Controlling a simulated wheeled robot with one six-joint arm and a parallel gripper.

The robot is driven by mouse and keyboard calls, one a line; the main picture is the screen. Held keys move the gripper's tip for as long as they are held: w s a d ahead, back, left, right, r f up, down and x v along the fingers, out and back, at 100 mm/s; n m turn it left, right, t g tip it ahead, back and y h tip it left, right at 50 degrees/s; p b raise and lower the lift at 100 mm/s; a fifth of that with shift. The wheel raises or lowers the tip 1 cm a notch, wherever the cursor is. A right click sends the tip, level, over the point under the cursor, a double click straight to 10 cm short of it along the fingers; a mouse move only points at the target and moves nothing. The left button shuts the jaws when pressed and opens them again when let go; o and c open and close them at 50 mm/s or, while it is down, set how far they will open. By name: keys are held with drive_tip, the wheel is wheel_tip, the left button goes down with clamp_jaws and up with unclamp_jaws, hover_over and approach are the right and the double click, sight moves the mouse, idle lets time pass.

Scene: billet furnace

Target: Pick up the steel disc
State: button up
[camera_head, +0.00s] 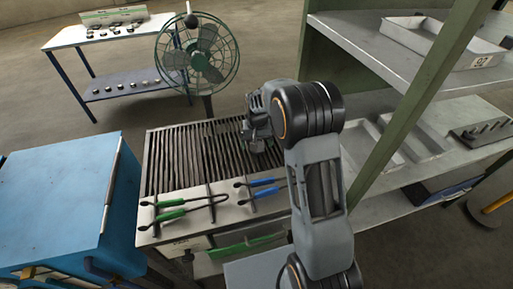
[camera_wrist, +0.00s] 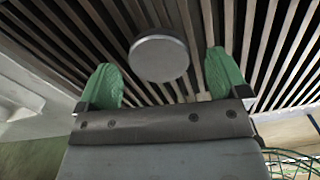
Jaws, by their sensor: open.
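The steel disc (camera_wrist: 159,58) is a round grey plate lying on the slatted grate in the wrist view. My gripper (camera_wrist: 163,80) is open, with its two green-padded fingers apart on the left and right. The disc shows between and just beyond the fingertips, and neither finger visibly touches it. The gap in height between fingers and disc is hard to tell. In the head view my gripper (camera_head: 262,142) is over the grate (camera_head: 180,160), and the disc is hidden there by my arm.
Tongs with green handles (camera_head: 172,214) and blue handles (camera_head: 266,193) lie on the grate's front ledge. A fan (camera_head: 207,75) stands behind the grate. A blue cabinet (camera_head: 60,190) is on the left. A green-posted shelf (camera_head: 400,55) with trays is close on the right.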

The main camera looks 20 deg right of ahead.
drive_tip(key=shift+f, duration=0.55)
drive_tip(key=shift+c, duration=0.2)
drive_tip(key=c, duration=1.2)
